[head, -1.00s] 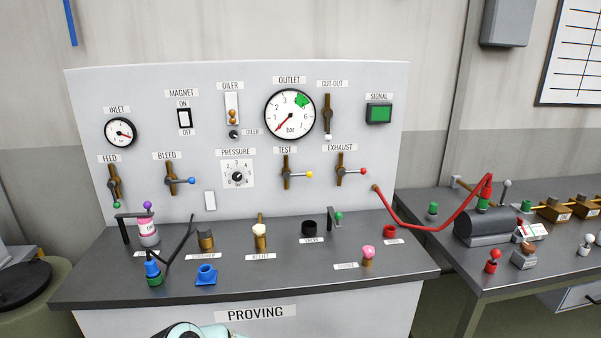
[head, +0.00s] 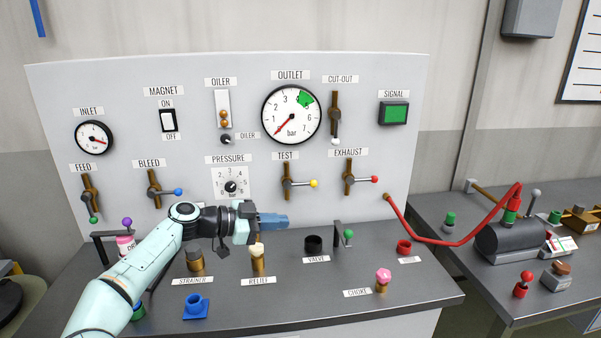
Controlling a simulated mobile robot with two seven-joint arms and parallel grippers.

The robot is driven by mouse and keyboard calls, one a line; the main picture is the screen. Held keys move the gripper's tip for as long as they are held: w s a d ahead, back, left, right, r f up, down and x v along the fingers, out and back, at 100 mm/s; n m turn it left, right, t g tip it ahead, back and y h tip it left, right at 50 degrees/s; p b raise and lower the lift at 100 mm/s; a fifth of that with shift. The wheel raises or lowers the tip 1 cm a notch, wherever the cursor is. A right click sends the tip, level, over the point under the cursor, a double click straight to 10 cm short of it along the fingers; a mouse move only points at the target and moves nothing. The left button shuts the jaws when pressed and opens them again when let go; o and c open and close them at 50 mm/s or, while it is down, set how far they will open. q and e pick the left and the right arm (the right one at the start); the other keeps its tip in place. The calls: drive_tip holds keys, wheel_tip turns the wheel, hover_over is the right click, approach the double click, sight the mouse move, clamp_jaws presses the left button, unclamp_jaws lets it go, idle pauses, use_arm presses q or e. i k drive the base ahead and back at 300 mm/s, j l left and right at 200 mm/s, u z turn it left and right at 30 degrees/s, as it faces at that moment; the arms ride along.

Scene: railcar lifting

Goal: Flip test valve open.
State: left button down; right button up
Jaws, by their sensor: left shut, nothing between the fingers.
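The test valve (head: 287,183) is on the upright panel under the TEST label. Its brass body stands vertical, and its lever points right, level, ending in a yellow knob (head: 313,184). My left gripper (head: 286,221) reaches in from the lower left, its blue fingers pointing right. It appears below the test valve in the picture, in front of the panel's lower edge, and does not touch the lever. The fingers are shut and empty. My right gripper is not in view.
The bleed valve (head: 155,188) and exhaust valve (head: 348,178) flank the test valve, both levers pointing right. The relief fitting (head: 257,262), black valve ring (head: 314,244) and a green-knobbed lever (head: 348,234) stand on the bench below. A red hose (head: 443,243) runs right.

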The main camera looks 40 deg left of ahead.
sight(288, 185)
drive_tip(key=i+j, duration=0.2)
drive_tip(key=j, duration=0.15)
drive_tip(key=i+j, duration=0.2)
drive_tip(key=j, duration=0.2)
drive_tip(key=i+j, duration=0.2)
drive_tip(key=j, duration=0.15)
